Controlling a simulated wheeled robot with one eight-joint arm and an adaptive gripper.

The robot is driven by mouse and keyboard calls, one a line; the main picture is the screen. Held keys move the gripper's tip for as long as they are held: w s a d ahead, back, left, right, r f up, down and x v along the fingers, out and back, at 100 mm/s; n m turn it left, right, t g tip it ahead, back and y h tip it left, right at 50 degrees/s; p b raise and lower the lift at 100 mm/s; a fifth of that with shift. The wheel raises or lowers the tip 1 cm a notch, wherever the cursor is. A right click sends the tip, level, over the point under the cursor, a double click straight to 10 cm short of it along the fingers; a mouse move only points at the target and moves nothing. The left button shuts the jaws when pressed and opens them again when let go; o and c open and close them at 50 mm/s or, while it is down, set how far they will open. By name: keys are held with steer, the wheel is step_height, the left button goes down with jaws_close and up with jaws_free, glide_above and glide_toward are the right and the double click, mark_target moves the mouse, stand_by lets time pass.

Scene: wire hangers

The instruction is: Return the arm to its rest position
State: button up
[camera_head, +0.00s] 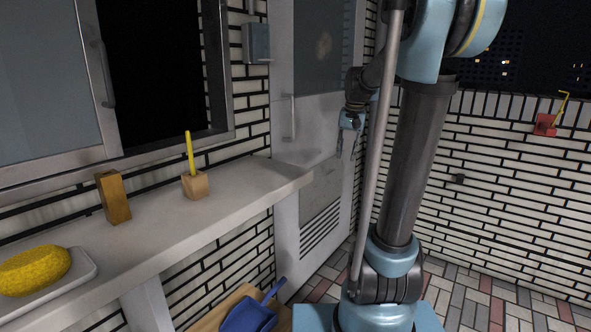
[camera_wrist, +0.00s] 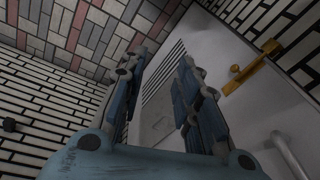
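My arm (camera_head: 412,165) rises on the right side of the head view, and its forearm folds down behind a grey pole. My gripper (camera_head: 346,154) hangs in front of the pale door (camera_head: 305,125), with its fingers pointing down. In the wrist view my gripper (camera_wrist: 163,58) has its two blue fingers spread apart. Nothing shows between them except the door's panel and vent slats beyond. No hanger is visible in either view.
A shelf (camera_head: 240,205) on the left holds a wooden block (camera_head: 113,197), a small holder (camera_head: 195,185) with a yellow stick, and a yellow sponge (camera_head: 34,269) on a dish. A blue dustpan (camera_head: 248,315) lies below. A brass fitting (camera_wrist: 250,66) is on the door.

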steer(key=s+f+n, duration=0.1)
steer(key=s+f, duration=0.5)
steer(key=s, duration=0.4)
steer(key=s+f+n, duration=0.1)
steer(key=s+f, duration=0.5)
steer(key=s, duration=0.4)
steer(key=s+f+n, duration=0.1)
steer(key=s+f, duration=0.5)
steer(key=s, duration=0.4)
steer(key=shift+d+h, duration=0.2)
steer(key=shift+h, duration=0.2)
steer(key=shift+w+f, duration=0.2)
steer(key=shift+w, duration=0.3)
